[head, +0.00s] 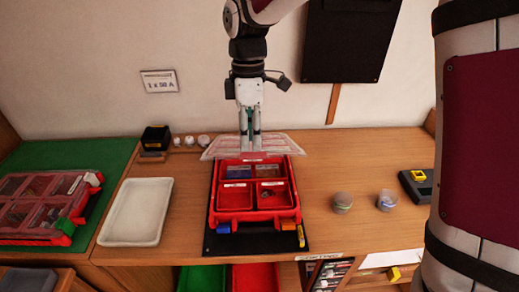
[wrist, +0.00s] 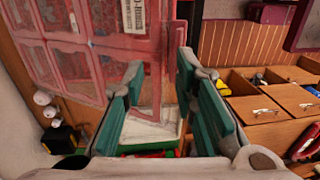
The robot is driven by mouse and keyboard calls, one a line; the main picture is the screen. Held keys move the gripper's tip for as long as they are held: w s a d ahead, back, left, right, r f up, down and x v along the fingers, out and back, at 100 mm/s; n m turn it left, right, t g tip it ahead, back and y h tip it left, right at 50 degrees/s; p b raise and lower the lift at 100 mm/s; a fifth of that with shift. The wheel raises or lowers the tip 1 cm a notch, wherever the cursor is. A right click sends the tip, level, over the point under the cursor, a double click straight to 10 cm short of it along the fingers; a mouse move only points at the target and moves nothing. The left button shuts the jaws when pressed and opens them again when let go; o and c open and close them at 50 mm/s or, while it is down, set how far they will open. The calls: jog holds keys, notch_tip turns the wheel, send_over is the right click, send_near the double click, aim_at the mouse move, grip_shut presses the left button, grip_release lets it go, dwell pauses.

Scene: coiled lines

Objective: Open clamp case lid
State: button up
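A red case (head: 257,214) stands on a dark mat in the middle of the bench, its divided tray uncovered. I take it for the clamp case; its labels are too small to read. Its clear, red-tinted lid (head: 280,146) is raised at the back edge, standing open above the compartments. My gripper (head: 250,153) points down at the lid, its two fingers apart. In the wrist view, the lid (wrist: 70,60) fills the upper left beyond my teal-padded fingers (wrist: 163,65), with a gap between them. Whether a finger touches the lid is unclear.
A second red case (head: 45,207) with a clear lid lies on a green mat at left. A white tray (head: 137,212) stands between the cases. Clear jars (head: 342,203) and a black-and-yellow device (head: 416,185) are at right. Green and red bins (head: 203,279) sit below the front edge.

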jog(key=shift+s+f, duration=1.1)
jog(key=shift+f, duration=0.3)
